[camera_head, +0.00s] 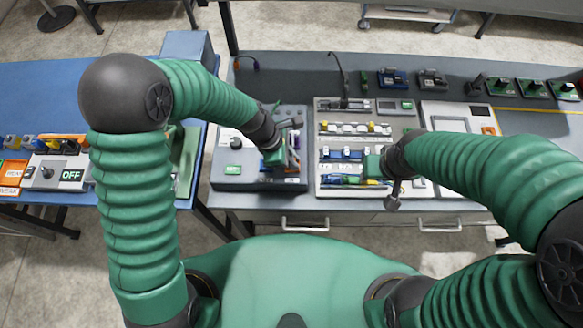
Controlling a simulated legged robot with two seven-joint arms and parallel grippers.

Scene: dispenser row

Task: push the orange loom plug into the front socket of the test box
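My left gripper (284,160) is over the right part of a grey box (229,184) with a small green display, which may be the test box. Its fingertips are small and crowded by dark parts, so I cannot tell whether they are open or shut. I cannot make out the orange loom plug or the front socket there; the arm and gripper cover part of the box. My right gripper (373,166) is over the lower right of a light panel (325,113). Its fingers are too small to read.
The panel carries rows of blue and yellow parts (345,154). Several green modules (533,88) stand at the back right. On the blue table (38,90) at left is a box marked OFF (71,175). A drawer handle (305,222) juts from the bench front.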

